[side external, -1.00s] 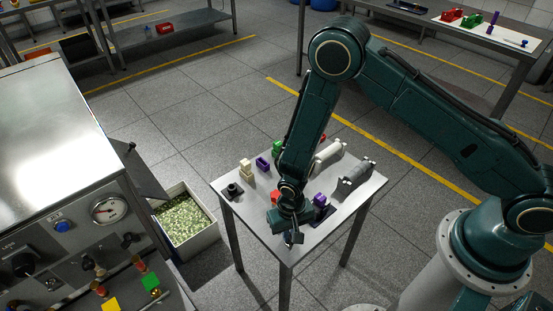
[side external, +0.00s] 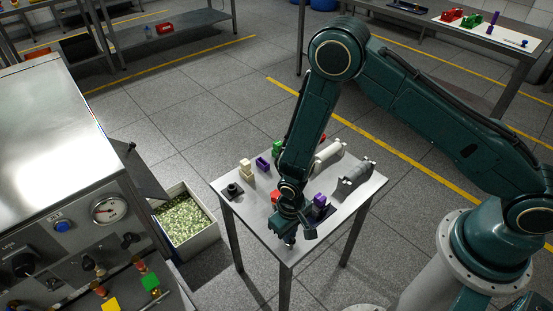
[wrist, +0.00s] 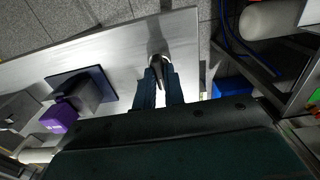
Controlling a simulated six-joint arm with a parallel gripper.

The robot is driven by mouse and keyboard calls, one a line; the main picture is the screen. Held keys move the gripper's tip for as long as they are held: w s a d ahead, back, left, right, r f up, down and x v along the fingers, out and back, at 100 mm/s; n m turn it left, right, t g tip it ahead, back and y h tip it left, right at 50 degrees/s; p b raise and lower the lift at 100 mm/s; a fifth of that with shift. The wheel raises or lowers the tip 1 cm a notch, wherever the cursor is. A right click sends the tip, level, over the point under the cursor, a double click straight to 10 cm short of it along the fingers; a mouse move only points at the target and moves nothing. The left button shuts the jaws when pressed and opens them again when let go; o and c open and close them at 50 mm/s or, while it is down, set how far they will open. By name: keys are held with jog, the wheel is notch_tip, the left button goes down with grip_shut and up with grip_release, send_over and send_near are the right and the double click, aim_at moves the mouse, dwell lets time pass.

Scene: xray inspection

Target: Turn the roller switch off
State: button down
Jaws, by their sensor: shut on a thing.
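The machine's control panel (side external: 75,240) is at the left of the side view, with dark knobs (side external: 24,265), small switches, a blue button (side external: 62,226) and a dial gauge. I cannot tell which control is the roller switch. My gripper (side external: 290,238) is at the near edge of the small metal table, well to the right of the panel. In the wrist view my gripper (wrist: 160,85) is shut on a small grey-and-dark piece (wrist: 158,64). The fingers hide part of it, so I cannot tell what it is.
The small table (side external: 245,210) carries a black round part (side external: 232,190), cream, purple and green blocks, and grey cylindrical parts (side external: 355,176). A white bin of pale green granules (side external: 185,219) stands between table and machine. Another bench is at the back right.

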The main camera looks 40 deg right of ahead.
jog(key=c, duration=1.5)
grip_release()
jog(key=shift+r, duration=0.15)
jog(key=shift+r, duration=6.8)
jog(key=shift+r, duration=0.1)
